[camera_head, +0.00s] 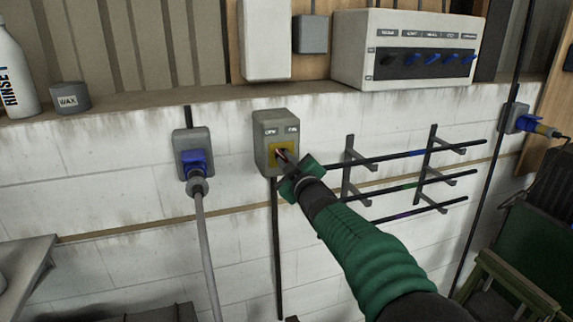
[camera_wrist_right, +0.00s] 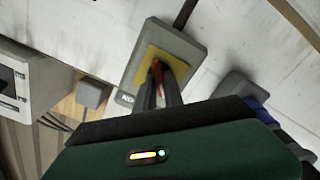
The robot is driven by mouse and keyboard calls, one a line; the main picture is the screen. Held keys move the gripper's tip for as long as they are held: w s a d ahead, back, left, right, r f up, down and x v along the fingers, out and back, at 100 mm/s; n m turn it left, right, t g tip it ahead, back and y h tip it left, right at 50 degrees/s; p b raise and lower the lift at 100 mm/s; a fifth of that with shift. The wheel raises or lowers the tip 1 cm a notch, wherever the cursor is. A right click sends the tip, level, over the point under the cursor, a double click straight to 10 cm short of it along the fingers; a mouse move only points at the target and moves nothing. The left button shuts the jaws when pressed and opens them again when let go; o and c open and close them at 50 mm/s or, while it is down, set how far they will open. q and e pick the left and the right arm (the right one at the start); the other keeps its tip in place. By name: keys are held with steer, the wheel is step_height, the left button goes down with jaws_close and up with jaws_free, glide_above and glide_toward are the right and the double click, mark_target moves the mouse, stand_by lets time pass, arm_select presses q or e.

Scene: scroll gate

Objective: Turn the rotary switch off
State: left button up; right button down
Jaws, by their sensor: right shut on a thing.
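The rotary switch is a grey box (camera_head: 264,127) on the white block wall, with labels along its top and a yellow plate (camera_head: 273,157) on its face. In the right wrist view the box (camera_wrist_right: 187,47) looks tilted, with its yellow plate (camera_wrist_right: 178,66) and a red knob (camera_wrist_right: 157,72). My right gripper (camera_head: 281,155) reaches the switch face from the lower right. In the wrist view its dark fingers (camera_wrist_right: 160,84) are shut on the red knob. The fingers hide part of the knob, so its exact angle is hard to tell. My left gripper is not in view.
A blue plug with a grey cable sits in a socket (camera_head: 193,150) left of the switch. A wall rack (camera_head: 400,175) with rods is to the right. A control panel (camera_head: 405,50) stands on the ledge above. A green chair (camera_head: 520,255) is at the lower right.

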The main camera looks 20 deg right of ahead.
steer(key=c, duration=1.8)
jaws_free()
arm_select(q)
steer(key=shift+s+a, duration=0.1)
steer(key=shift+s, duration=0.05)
arm_select(e)
steer(key=o, duration=0.3)
steer(key=shift+s+a+r, duration=0.1)
steer(key=shift+s+a, duration=0.05)
steer(key=shift+o, duration=0.2)
